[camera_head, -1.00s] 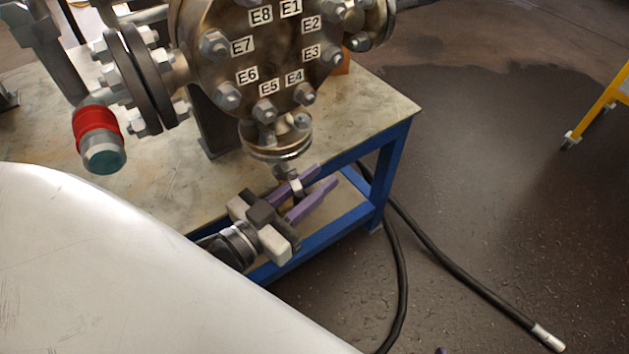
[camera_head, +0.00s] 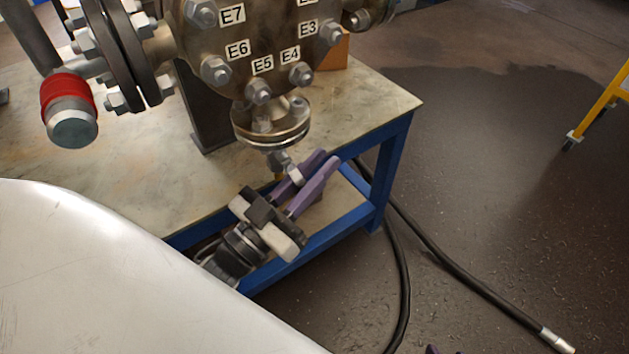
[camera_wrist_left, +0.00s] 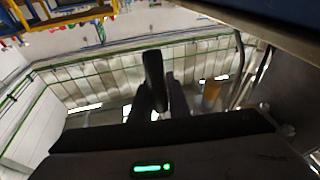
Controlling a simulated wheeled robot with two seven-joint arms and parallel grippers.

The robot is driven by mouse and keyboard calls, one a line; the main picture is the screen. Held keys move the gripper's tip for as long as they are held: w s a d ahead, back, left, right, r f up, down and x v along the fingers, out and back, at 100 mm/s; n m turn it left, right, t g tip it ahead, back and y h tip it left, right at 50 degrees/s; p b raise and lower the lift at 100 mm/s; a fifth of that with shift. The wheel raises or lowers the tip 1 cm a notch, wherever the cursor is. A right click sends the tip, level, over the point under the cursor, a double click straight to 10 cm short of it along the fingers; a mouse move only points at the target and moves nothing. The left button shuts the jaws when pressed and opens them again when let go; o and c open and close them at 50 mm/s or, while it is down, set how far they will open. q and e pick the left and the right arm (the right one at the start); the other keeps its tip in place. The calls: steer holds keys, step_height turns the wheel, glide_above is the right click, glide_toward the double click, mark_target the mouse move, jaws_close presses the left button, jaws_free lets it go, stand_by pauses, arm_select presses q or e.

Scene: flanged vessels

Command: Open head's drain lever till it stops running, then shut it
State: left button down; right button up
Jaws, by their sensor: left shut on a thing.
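The head is a round metal cover (camera_head: 225,50) with bolts and labels such as E6 and E5. A small flange (camera_head: 270,125) hangs from its lower edge, with the drain valve (camera_head: 281,160) below it. My left gripper (camera_head: 325,159), with purple fingers, is at this valve and shut on the drain lever. In the left wrist view the lever is a dark bar (camera_wrist_left: 153,68) standing between the fingers. The fingers largely hide the lever in the head view. Of my right gripper only a purple tip shows at the bottom edge; its jaws are out of sight.
The vessel stands on a blue-framed table (camera_head: 375,125) with a lower shelf. A black hose (camera_head: 440,255) runs over the dark floor. A red-collared fitting (camera_head: 68,95) sticks out at left. A yellow frame (camera_head: 600,105) stands at right.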

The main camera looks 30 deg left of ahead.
arm_select(q)
steer(key=shift+w+d+r+n+t+b, duration=0.1)
steer(key=shift+r+n+t+b, duration=0.15)
steer(key=shift+t+b, duration=0.4)
steer(key=shift+w+r+n+t+b, duration=0.15)
steer(key=shift+r+t+b, duration=0.15)
steer(key=shift+t+b, duration=0.35)
steer(key=shift+w+d+r+n+t+b, duration=0.1)
steer(key=shift+r+n+t+b, duration=0.15)
steer(key=shift+t+b, duration=0.4)
arm_select(e)
steer(key=shift+w+a+r+y, duration=0.2)
steer(key=shift+a+y, duration=0.1)
steer(key=shift+a, duration=0.35)
steer(key=shift+w+a+r+y, duration=0.15)
steer(key=shift+a+y, duration=0.15)
steer(key=shift+a, duration=0.35)
arm_select(q)
steer(key=shift+r, duration=0.1)
steer(key=c, duration=1.9)
jaws_free()
steer(key=shift+c, duration=0.2)
arm_select(e)
steer(key=shift+r, duration=0.1)
